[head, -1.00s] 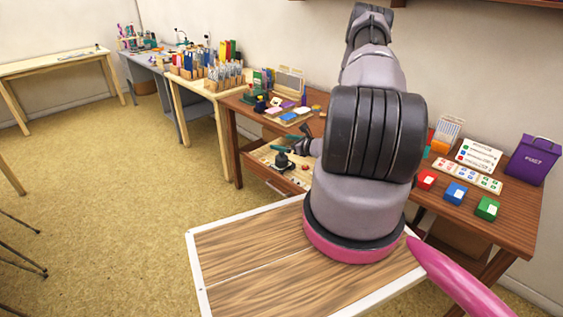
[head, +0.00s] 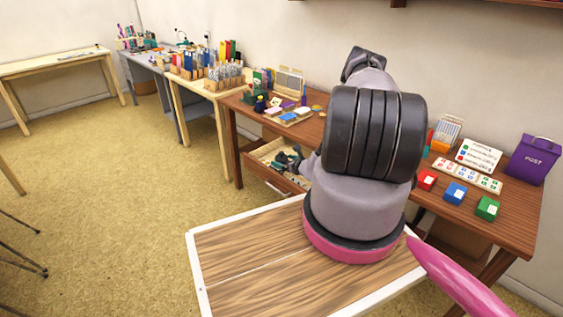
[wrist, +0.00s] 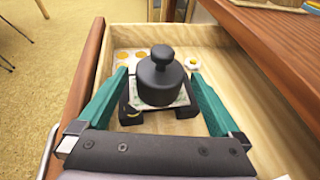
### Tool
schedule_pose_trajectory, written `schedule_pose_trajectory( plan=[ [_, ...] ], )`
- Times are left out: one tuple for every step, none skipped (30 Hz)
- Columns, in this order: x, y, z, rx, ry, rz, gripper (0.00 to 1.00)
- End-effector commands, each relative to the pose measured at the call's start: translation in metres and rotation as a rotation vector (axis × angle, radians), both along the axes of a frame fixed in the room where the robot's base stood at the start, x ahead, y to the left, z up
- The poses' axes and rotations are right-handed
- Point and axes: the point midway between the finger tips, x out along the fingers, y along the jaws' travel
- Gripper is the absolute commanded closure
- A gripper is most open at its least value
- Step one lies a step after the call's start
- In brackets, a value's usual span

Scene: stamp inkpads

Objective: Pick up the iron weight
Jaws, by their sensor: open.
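The iron weight (wrist: 161,82) is dark grey, with a round knob on top of a wide cylinder. It stands upright on a pale printed paper or pad inside an open wooden drawer (wrist: 250,128). My gripper (wrist: 160,88) is open around it in the wrist view, with one teal finger on each side. Whether the fingers touch the weight cannot be told. In the head view my gripper (head: 288,160) is low over the drawer (head: 262,177), and the weight cannot be clearly separated from it.
The wooden desk (head: 318,128) stands above the drawer, its edge close on the right in the wrist view. Round yellow and white items lie deeper in the drawer. Red (head: 427,180), blue (head: 456,193) and green (head: 487,207) blocks stand on the desk's right part.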

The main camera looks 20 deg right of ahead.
Motion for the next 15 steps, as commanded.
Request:
schedule_pose_trajectory(
  plan=[
    [0.007, 0.002, -0.003, 0.0, -0.001, 0.001, 0.0],
    [0.01, 0.002, -0.004, -0.001, -0.001, 0.002, 0.0],
    [0.014, 0.002, -0.005, -0.002, -0.001, 0.001, 0.0],
    [0.016, 0.003, -0.006, -0.002, 0.0, 0.001, 0.0],
    [0.018, 0.003, -0.007, -0.001, 0.0, 0.0, 0.0],
    [0.02, 0.003, -0.007, -0.001, -0.001, 0.0, 0.0],
    [0.02, 0.003, -0.007, 0.0, -0.001, 0.0, 0.0],
    [0.021, 0.003, -0.007, 0.0, 0.0, 0.0, 0.0],
    [0.021, 0.003, -0.007, 0.0, 0.0, 0.0, 0.0],
    [0.021, 0.003, -0.007, 0.0, 0.0, 0.001, 0.0],
    [0.02, 0.003, -0.007, 0.0, 0.0, 0.001, 0.0],
    [0.02, 0.003, -0.007, -0.001, 0.0, 0.001, 0.0],
    [0.02, 0.003, -0.007, -0.001, 0.0, 0.001, 0.04],
    [0.02, 0.003, -0.007, -0.001, 0.0, 0.001, 0.15],
    [0.02, 0.003, -0.007, -0.001, 0.0, 0.001, 0.31]
  ],
)
